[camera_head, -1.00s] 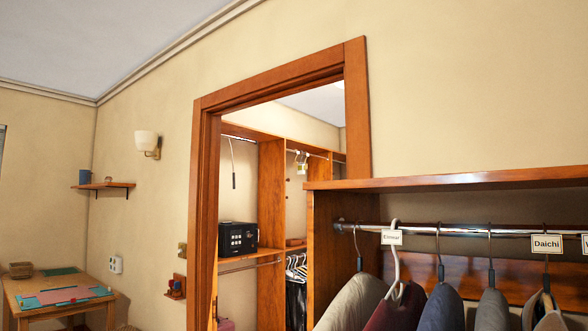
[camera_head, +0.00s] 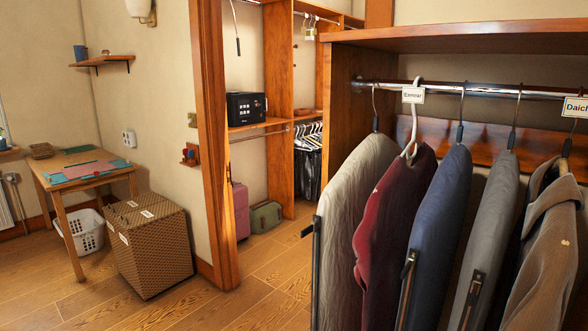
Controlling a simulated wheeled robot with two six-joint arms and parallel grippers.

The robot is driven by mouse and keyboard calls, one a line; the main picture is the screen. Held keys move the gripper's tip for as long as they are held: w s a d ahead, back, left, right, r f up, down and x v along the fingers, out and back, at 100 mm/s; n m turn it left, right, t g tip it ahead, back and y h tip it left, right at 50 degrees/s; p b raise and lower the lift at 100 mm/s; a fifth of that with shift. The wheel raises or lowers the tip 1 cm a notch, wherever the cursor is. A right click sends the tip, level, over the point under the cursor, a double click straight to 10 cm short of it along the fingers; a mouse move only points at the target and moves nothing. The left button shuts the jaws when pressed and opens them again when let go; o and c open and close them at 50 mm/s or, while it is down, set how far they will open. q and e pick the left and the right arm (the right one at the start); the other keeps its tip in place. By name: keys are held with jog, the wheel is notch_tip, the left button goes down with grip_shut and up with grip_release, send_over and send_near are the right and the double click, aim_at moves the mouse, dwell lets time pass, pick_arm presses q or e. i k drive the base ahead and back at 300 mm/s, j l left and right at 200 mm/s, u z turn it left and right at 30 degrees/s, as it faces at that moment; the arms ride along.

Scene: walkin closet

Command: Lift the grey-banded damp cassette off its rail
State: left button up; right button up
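Small pale hanging items (camera_head: 310,29), which may be damp cassettes, hang from a high rail (camera_head: 318,17) inside the closet beyond the doorway. They are far off and too small for me to make out a grey band. Neither of my grippers shows in the head view.
A wooden wardrobe (camera_head: 450,40) with several garments on a rail stands close on the right. The doorway frame (camera_head: 215,150) leads to a safe (camera_head: 246,108), a pink suitcase (camera_head: 240,211) and a green bag (camera_head: 265,216). A wicker hamper (camera_head: 150,245) stands left of the doorway. Floor before it is clear.

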aim_at(310, 34)
jog(key=i+j+u, duration=0.8)
jog(key=i+u, duration=0.25)
jog(key=i, duration=0.2)
jog(key=i+l+z, duration=0.1)
jog(key=i+z, duration=0.25)
jog(key=i, duration=0.25)
jog(key=i+j+z, duration=0.1)
jog(key=i+z, duration=0.3)
jog(key=i, duration=0.15)
jog(key=i+j+z, duration=0.35)
jog(key=i, duration=0.25)
jog(key=i+l+z, duration=0.35)
jog(key=i, duration=0.3)
jog(key=i+z, duration=0.35)
jog(key=i, duration=0.3)
jog(key=i+j+z, duration=0.1)
jog(key=i+z, duration=0.25)
jog(key=i, duration=0.35)
jog(key=i+u, duration=0.25)
jog(key=i, duration=0.25)
jog(key=i+l+u, duration=0.2)
jog(key=i, duration=0.3)
jog(key=i+u, duration=0.25)
jog(key=i, duration=0.25)
jog(key=i+l+u, duration=0.2)
jog(key=i+l, duration=0.15)
jog(key=i, duration=0.1)
